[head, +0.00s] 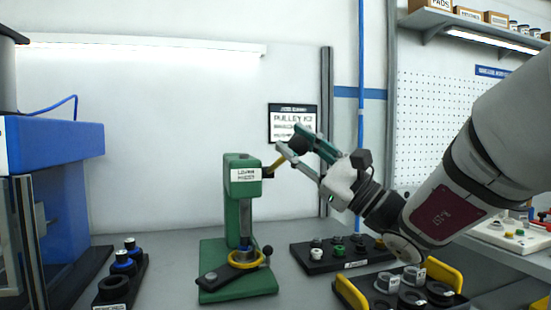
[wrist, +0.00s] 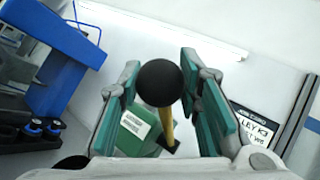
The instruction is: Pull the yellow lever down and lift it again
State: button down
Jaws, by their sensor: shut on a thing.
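The green press (head: 237,215) stands on the bench left of centre in the head view. Its yellow lever (head: 277,164) slants up to the right from the press head. In the wrist view the lever (wrist: 167,127) ends in a black ball knob (wrist: 159,83) between my fingers. My gripper (head: 297,140) is shut on the knob, to the upper right of the press; in the head view its fingers partly hide the knob. A yellow ring (head: 245,258) sits on the press base under the ram.
A dark tray of small parts (head: 340,256) lies right of the press, and a yellow-handled tray (head: 400,293) is nearer. A black rack with blue-ringed parts (head: 121,279) and a blue machine (head: 60,165) stand at left. A sign (head: 292,123) hangs behind my gripper.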

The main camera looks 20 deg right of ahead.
jog(key=shift+s+f+n+y+b, duration=0.25)
jog(key=shift+f+n+y+b, duration=0.3)
jog(key=shift+f+b, duration=0.6)
jog(key=shift+s+f+n+y+b, duration=0.25)
jog(key=shift+f+n+y+b, duration=0.35)
jog(key=shift+b, duration=0.95)
jog(key=shift+f, duration=0.25)
jog(key=c, duration=1.2)
grip_release()
jog(key=shift+o, duration=0.2)
jog(key=shift+r, duration=0.1)
jog(key=v, duration=0.7)
jog(key=shift+s+d+g, duration=0.2)
jog(key=shift+s+g, duration=0.05)
jog(key=shift+g, duration=0.05)
